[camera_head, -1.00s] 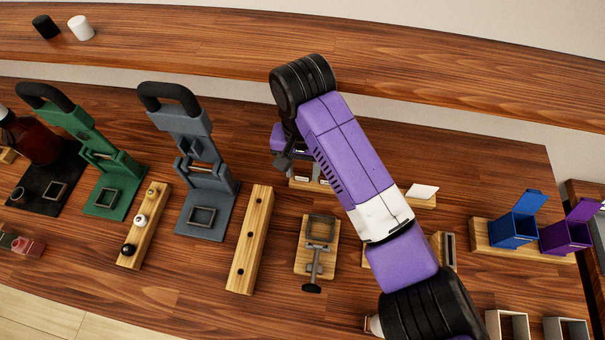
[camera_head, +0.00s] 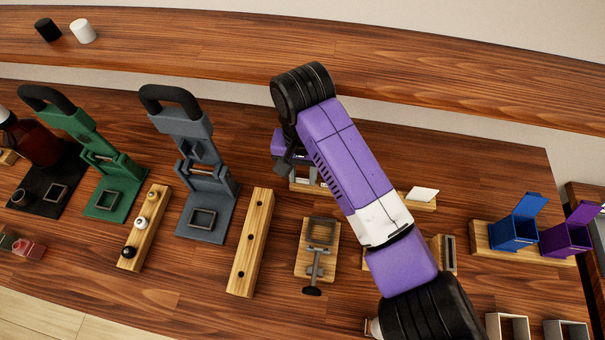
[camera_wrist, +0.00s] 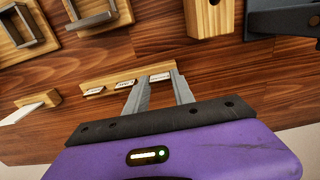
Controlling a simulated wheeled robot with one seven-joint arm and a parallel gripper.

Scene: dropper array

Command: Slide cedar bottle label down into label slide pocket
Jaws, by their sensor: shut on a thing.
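My gripper (camera_wrist: 160,80) is at a low wooden rack (camera_wrist: 105,81) of small white labels. Its two grey fingers are closed around the rightmost label (camera_wrist: 160,77) in the wrist view, which still appears to be at the rack. The lettering is too small to read, so I cannot confirm it is the cedar one. In the head view my gripper (camera_head: 282,160) is partly hidden behind my purple arm. A wooden block with an upright dark slotted piece (camera_head: 448,252) stands right of the arm; I cannot tell whether it is the label slide pocket.
Two more labels, (camera_wrist: 125,84) and (camera_wrist: 95,91), sit along the rack. A clamp fixture (camera_head: 317,250), a holed wooden block (camera_head: 250,240) and a grey press (camera_head: 205,180) stand nearby. A white card (camera_head: 423,194) is tilted on wood. A raised shelf (camera_head: 430,80) runs behind.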

